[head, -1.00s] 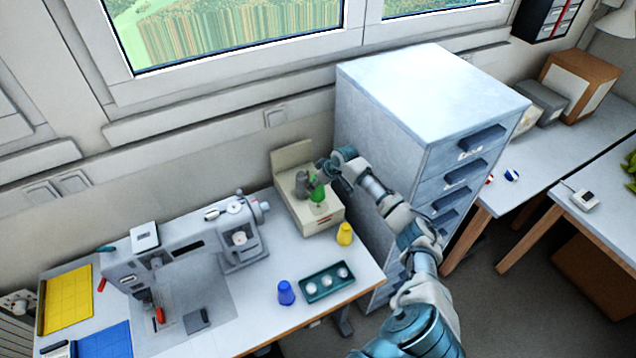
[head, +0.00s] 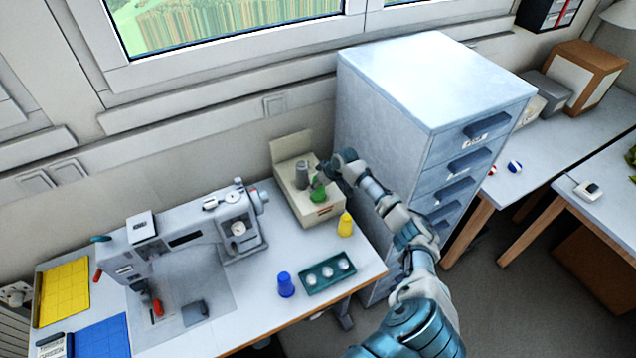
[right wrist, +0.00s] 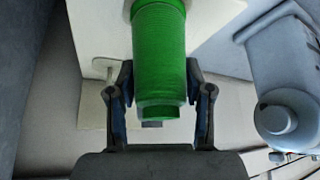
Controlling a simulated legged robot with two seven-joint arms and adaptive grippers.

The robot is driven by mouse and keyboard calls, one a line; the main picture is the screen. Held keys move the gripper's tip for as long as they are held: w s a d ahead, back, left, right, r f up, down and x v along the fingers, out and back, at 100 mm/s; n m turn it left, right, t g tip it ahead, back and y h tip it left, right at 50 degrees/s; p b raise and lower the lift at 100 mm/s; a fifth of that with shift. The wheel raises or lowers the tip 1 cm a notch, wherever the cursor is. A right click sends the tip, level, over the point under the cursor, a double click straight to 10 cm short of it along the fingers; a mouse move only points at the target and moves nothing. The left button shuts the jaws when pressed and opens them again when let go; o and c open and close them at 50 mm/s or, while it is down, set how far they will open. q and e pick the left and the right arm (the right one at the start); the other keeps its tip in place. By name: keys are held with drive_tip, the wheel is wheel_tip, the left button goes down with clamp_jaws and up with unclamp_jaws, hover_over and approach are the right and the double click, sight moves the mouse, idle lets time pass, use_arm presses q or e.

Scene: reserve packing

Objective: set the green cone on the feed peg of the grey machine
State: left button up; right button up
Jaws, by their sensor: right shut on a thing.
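The green cone (head: 318,191) is over the cream box (head: 322,213) beside the drawer cabinet. My right gripper (head: 325,180) is at it; in the right wrist view the fingers (right wrist: 160,100) stand on both sides of the green cone (right wrist: 160,60) and are shut on it. I cannot tell whether the cone still touches the box. A grey cone (head: 301,175) stands on the box just left of it. The grey machine (head: 185,238) is on the table to the left, with a thin peg (head: 238,184) upright on its right end. My left gripper is out of view.
A yellow cone (head: 345,225) and a blue cone (head: 285,285) stand near a teal tray (head: 312,286) holding white round pieces. Yellow (head: 62,290) and blue (head: 100,338) mats lie at left.

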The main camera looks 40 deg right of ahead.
drive_tip(key=o, duration=1.3)
drive_tip(key=shift+o, duration=0.2)
drive_tip(key=shift+d, duration=0.15)
drive_tip(key=shift+d+f, duration=0.1)
drive_tip(key=shift+f, duration=0.05)
drive_tip(key=shift+d, duration=0.1)
drive_tip(key=shift+s+d+r, duration=0.1)
drive_tip(key=shift+s+r, duration=0.1)
drive_tip(key=shift+r, duration=0.1)
drive_tip(key=w+r+p+v, duration=0.1)
drive_tip(key=p+v, duration=0.7)
drive_tip(key=v, duration=0.9)
drive_tip(key=shift+w+a+r, duration=0.4)
drive_tip(key=shift+w+r, duration=0.05)
drive_tip(key=shift+w, duration=0.4)
